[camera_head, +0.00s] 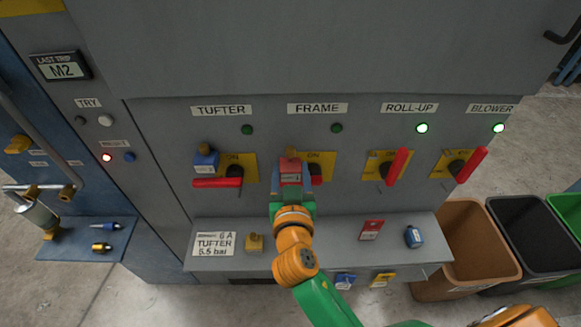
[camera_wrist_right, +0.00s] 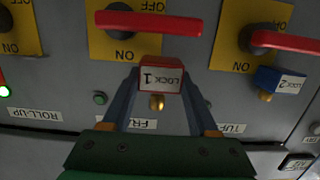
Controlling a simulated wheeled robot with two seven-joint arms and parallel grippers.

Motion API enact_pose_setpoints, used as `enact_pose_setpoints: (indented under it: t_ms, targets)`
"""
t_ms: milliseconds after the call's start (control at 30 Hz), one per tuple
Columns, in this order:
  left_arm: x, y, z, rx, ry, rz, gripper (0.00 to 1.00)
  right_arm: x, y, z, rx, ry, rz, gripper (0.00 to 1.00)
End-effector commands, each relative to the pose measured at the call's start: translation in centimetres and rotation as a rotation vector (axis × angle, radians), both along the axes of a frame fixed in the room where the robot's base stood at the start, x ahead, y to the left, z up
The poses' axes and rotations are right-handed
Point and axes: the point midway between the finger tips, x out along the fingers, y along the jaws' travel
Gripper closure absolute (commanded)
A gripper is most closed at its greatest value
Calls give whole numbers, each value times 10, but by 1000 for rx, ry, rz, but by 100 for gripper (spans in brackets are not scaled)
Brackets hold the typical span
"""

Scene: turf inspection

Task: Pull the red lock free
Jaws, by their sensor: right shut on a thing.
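The red lock (camera_head: 290,168), labelled LOCK 1 with a brass piece on it, is in front of the left side of the FRAME switch plate (camera_head: 327,160). It also shows in the right wrist view (camera_wrist_right: 161,77), between the two fingers of my right gripper (camera_head: 291,184). The gripper is shut on the lock's sides. I cannot tell whether the lock still touches the switch plate. The FRAME switch's red handle lies level, partly hidden by the lock in the head view and fully seen in the wrist view (camera_wrist_right: 150,22). My left gripper is not in view.
A blue lock (camera_head: 205,160) is at the TUFTER switch, left of the red one. ROLL-UP (camera_head: 397,165) and BLOWER (camera_head: 470,165) handles stand steeply, with lit lamps. Bins (camera_head: 465,250) stand right.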

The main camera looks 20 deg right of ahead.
Motion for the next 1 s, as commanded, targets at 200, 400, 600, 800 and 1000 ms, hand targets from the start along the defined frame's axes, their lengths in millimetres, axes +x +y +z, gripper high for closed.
enact_pose_setpoints:
  t_ms: [200, 400, 600, 800, 1000]
  targets:
    - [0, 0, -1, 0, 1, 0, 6, -6, 1, 1, 1, -1, -1, 96]
    - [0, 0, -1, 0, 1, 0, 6, -6, 2, 1, 1, -1, -1, 96]
    - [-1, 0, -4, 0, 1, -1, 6, -17, 5, -1, 2, -1, 2, 96]
    - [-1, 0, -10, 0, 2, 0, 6, -39, 11, -2, 2, -1, 1, 96]
    - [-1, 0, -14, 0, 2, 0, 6, -54, 15, 0, 1, -1, 0, 96]
